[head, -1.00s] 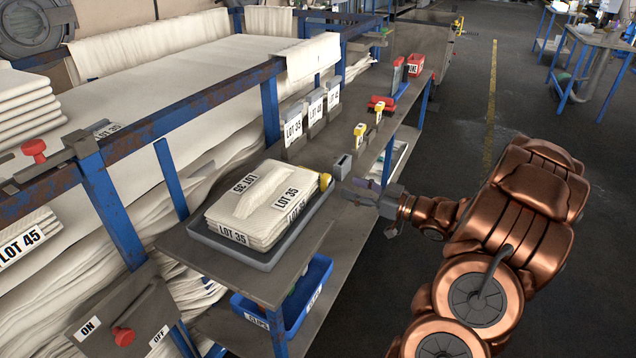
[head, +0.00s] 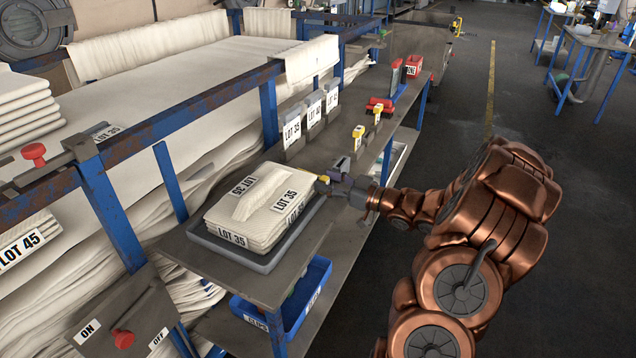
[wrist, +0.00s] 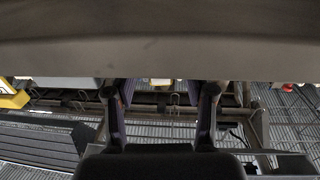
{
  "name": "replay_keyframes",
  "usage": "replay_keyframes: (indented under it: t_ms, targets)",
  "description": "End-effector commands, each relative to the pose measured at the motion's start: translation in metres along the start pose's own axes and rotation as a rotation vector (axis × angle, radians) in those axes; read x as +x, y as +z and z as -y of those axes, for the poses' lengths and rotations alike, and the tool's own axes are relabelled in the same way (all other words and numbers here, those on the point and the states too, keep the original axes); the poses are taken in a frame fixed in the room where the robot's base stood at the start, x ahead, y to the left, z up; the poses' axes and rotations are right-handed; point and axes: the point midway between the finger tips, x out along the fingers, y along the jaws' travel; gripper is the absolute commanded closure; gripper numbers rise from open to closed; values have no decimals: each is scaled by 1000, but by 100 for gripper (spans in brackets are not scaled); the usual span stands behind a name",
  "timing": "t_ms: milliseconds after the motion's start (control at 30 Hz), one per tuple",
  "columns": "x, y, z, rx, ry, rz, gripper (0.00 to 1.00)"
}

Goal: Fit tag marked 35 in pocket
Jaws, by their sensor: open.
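My gripper (head: 338,186) is open at the right corner of the tray in the head view. In the wrist view its two fingers (wrist: 160,112) stand apart with nothing clearly held between them. A small yellow piece (head: 323,179) is right by the fingertips, beside the stacked cloth; I cannot read a number on it, nor tell whether it touches a finger. Three grey pockets stand along the bench's back edge: the LOT 35 pocket (head: 292,131) nearest, then the LOT 40 pocket (head: 314,108) and the LOT 45 pocket (head: 332,95). No tag marked 35 can be made out.
The folded LOT 35 cloth (head: 262,207) lies in a grey tray (head: 203,238) on the bench. Two yellow-topped pieces (head: 359,132) (head: 378,111) stand right of the pockets, near a grey holder (head: 342,163). A red-and-blue item (head: 397,80) is farther back. A blue bin (head: 318,273) sits below.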

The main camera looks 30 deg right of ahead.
Motion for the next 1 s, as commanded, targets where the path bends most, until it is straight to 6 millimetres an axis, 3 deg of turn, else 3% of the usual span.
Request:
replay_keyframes:
  t_ms: [300,800,1000]
  targets:
    - [3,0,1,1,-1,0,46]
    - [2,0,0,1,-1,0,98]
    - [3,0,0,1,-1,0,100]
